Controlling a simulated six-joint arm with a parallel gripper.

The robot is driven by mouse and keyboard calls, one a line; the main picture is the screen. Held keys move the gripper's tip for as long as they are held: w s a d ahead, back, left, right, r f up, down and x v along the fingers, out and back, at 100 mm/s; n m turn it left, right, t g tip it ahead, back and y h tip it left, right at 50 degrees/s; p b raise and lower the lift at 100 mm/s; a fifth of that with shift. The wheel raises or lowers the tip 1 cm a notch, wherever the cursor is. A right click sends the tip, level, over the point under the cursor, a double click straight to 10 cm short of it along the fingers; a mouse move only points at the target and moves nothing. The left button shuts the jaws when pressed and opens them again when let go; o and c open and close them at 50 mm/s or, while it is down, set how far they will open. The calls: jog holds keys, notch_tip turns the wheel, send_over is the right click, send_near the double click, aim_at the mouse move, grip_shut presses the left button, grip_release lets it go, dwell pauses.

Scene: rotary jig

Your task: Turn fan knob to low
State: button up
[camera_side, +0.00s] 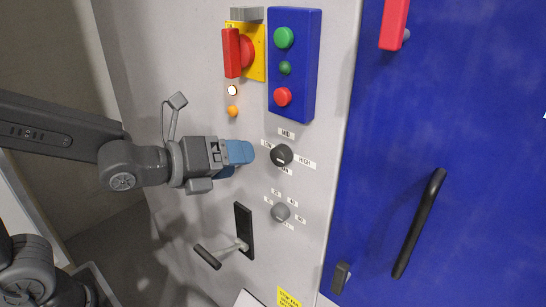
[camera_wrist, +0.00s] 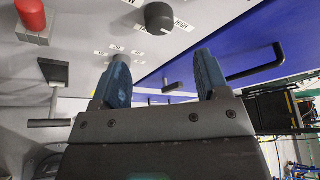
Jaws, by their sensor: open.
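The fan knob (camera_side: 282,154) is a round black knob on the grey panel, ringed by labels; MED above and HIGH at right are readable, and the left label is partly covered by my gripper. Which label it points to is unclear. It shows at the top of the wrist view (camera_wrist: 158,17) beside the HIGH label. My gripper (camera_side: 243,157) has blue fingers and is just left of the knob in the side view, apparently not touching it. In the wrist view its fingers (camera_wrist: 160,72) are spread apart with nothing between them, and the knob lies beyond their tips.
A smaller grey knob (camera_side: 281,212) with number labels sits below. A lever handle (camera_side: 208,256) sticks out at lower left. A red switch (camera_side: 232,52) and blue button box (camera_side: 293,66) are above. A blue door (camera_side: 463,135) with a black handle (camera_side: 419,222) is at right.

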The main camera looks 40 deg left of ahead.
aim_at(276, 158)
jog(key=x, duration=0.8)
jog(key=shift+w+f, duration=0.1)
jog(key=shift+w, duration=0.25)
jog(key=c, duration=0.9)
